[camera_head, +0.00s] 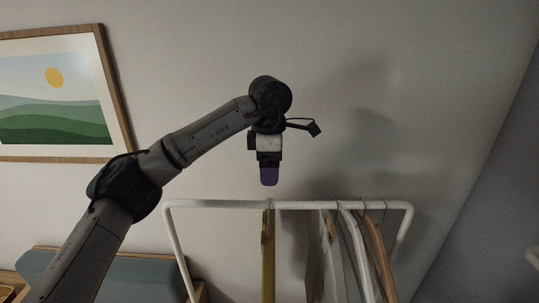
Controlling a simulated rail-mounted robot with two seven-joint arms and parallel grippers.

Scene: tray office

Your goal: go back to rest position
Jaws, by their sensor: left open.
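My left arm comes in from the lower left and reaches up to the middle of the view. My left gripper (269,176) hangs from its end with the fingers pointing down, in the air above or in front of the top bar of a white clothes rack (235,204). It is open, and nothing shows between its fingers, which overlap from this side. My right gripper is not in view.
A framed landscape picture (119,95) hangs on the wall. A blue-grey padded backrest (110,272) stands lower left. The upper right is bare wall.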

